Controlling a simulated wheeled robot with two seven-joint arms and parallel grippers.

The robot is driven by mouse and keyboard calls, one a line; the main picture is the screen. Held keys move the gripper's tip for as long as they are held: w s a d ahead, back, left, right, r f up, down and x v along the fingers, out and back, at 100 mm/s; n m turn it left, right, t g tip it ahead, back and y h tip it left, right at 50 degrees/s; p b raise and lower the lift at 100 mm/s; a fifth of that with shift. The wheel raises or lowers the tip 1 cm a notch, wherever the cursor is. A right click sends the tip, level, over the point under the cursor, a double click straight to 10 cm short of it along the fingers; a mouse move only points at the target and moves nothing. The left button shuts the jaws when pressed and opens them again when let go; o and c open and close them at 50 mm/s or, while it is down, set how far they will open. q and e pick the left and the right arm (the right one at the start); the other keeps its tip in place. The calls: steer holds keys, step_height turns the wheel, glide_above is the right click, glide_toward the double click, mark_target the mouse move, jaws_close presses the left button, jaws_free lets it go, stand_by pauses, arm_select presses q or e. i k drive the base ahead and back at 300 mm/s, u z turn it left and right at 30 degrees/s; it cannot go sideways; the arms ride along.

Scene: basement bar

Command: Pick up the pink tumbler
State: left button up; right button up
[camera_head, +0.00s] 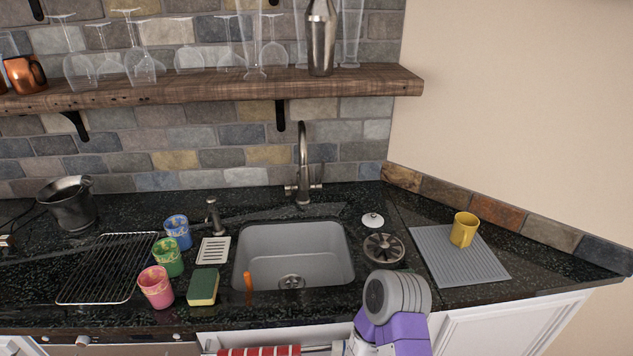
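The pink tumbler (156,287) stands upright on the dark counter, near its front edge, left of the sink. It is the nearest of three patterned tumblers in a slanting row. The green tumbler (168,257) is just behind it, and the blue tumbler (178,232) is farther back. A grey and purple part of my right arm shows at the lower right, in front of the counter, well to the right of the pink tumbler. No fingers of either gripper can be made out. Nothing is touching the pink tumbler.
A green and yellow sponge (203,286) lies right of the pink tumbler. A wire rack (107,268) lies to its left. The grey sink (293,262) has an orange item (248,287) at its front left. A yellow mug (464,229) stands on a grey mat (455,265) at right.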

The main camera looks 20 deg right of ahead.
mark_target(154, 282)
steer(key=z, duration=1.8)
steer(key=k, duration=0.9)
steer(key=u, duration=1.35)
steer(key=i, duration=1)
